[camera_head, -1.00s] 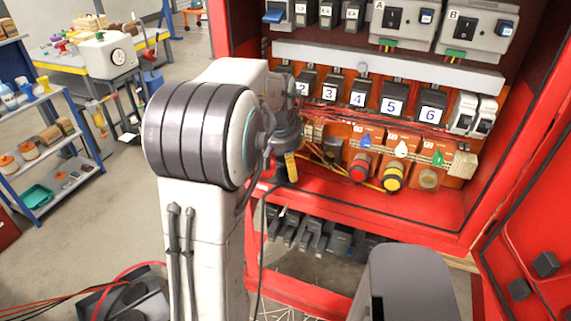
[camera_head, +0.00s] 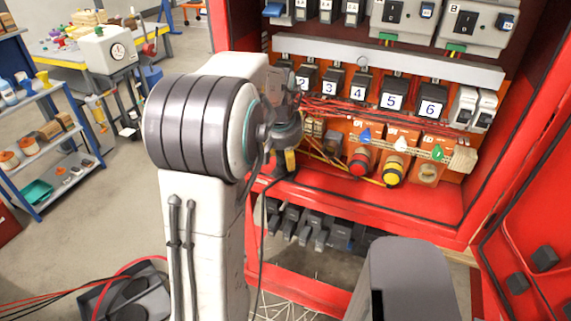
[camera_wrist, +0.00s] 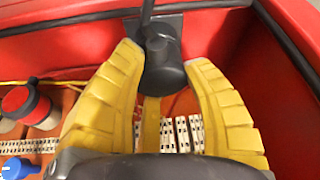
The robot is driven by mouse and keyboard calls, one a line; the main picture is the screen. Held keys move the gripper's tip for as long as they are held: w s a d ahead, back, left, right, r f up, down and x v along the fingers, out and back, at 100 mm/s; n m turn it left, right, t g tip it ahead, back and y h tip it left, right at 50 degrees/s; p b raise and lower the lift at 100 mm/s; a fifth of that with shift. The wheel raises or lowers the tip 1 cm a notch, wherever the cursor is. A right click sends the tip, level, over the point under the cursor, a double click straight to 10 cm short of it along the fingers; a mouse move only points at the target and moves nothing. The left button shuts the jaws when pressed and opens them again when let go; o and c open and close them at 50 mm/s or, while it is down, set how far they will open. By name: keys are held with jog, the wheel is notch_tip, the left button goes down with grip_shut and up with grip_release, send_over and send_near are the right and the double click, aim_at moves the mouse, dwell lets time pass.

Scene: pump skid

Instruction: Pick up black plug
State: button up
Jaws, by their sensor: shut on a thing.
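The black plug (camera_wrist: 162,72) is in the upper middle of the wrist view, with a black cable running up from it. My gripper (camera_wrist: 164,58) has its yellow fingers closed around the plug, one on each side, with a third yellow part below it. In the head view, my gripper (camera_head: 290,160) is at the left part of the red cabinet, mostly behind my own arm. The plug cannot be made out there.
Red cabinet walls (camera_wrist: 221,45) stand close around my gripper. Numbered black breakers (camera_head: 392,96) sit in a row above. A red knob (camera_head: 360,164) and a yellow knob (camera_head: 394,171) are to the right. The cabinet's front ledge (camera_head: 330,197) is mostly bare.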

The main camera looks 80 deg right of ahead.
jog(key=shift+c, duration=0.6)
jog(key=shift+r, duration=0.15)
